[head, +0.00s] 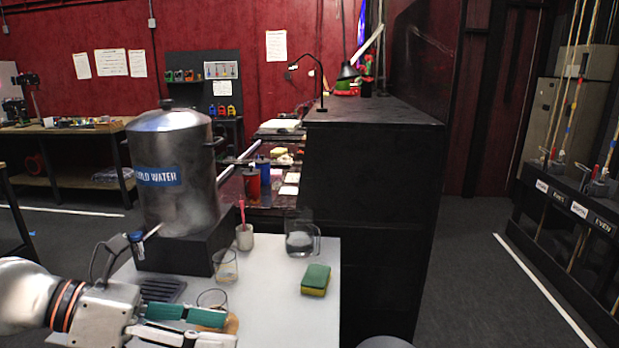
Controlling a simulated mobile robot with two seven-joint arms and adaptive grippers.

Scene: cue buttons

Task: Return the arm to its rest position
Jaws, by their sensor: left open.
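My left arm comes in from the lower left. Its gripper (229,330) is low over the near left part of the white table (270,312). The green-padded finger and the pale finger point right, and the jaws are open with nothing seen held. A glass (212,299) stands just behind the fingers, its lower part hidden by them. A round tan piece (233,322) shows partly behind the fingertips; I cannot tell what it is. My right gripper is not in view.
A steel urn (178,200) labelled for cold water stands on a black block (190,255). Nearby are a second glass (225,266), a cup with a red-handled tool (244,237), a clear jug (300,240) and a green-yellow sponge (315,280). A tall black cabinet (370,190) stands right.

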